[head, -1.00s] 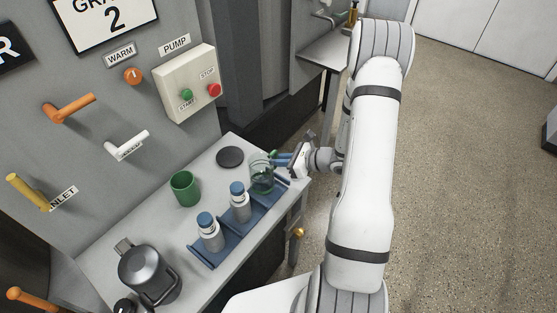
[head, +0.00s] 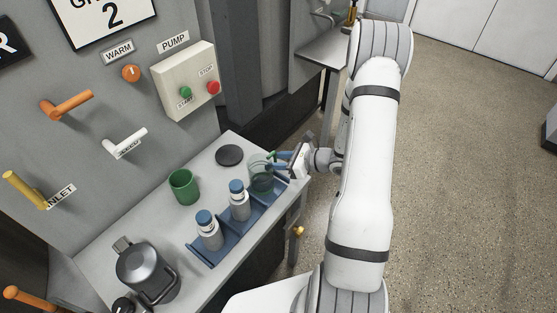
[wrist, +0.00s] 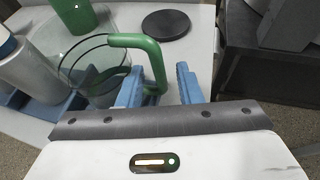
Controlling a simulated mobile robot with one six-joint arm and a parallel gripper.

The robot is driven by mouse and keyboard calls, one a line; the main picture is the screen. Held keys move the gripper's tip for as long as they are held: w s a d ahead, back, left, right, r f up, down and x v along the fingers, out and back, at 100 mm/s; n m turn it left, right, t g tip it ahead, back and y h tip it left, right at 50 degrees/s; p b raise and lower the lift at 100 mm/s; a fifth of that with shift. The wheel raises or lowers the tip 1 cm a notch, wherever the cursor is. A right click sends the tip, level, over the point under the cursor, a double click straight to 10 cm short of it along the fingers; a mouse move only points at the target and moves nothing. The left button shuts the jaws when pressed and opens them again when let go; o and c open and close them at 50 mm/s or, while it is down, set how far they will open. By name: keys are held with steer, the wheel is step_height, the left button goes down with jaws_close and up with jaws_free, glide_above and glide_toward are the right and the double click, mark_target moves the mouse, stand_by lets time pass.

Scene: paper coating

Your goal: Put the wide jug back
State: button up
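The wide jug is clear glass with a green handle (wrist: 153,58). In the head view the jug (head: 262,179) stands upright at the far right end of the blue rack (head: 229,236). Its base is partly hidden. My gripper (head: 283,159) is at its right side, at handle height. In the wrist view my gripper (wrist: 160,87) has its two blue fingers apart, one on each side of the handle's lower end. A gap shows between the handle and the right finger. Whether the left finger touches the handle is hard to tell.
Two blue-capped bottles (head: 239,204) stand in the rack beside the jug. A green cup (head: 184,187), a black disc (head: 229,156) and a dark grey pitcher (head: 150,272) stand on the bench. A panel with levers and a pump box (head: 190,82) rises behind.

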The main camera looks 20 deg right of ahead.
steer(key=shift+r+p, duration=0.65)
steer(key=shift+p, duration=0.05)
steer(key=f+b+v, duration=0.1)
steer(key=b+v, duration=0.1)
steer(key=v, duration=0.9)
steer(key=s+a+r+n+g+h, duration=0.2)
steer(key=s+a+r+n+g, duration=0.55)
steer(key=a+r+n, duration=0.4)
steer(key=s+r+n+t+h, duration=0.2)
steer(key=s+r+n+h, duration=0.6)
steer(key=n, duration=0.6)
steer(key=shift+s+r+h, duration=0.3)
steer(key=shift+s+r, duration=0.2)
steer(key=shift+s, duration=0.05)
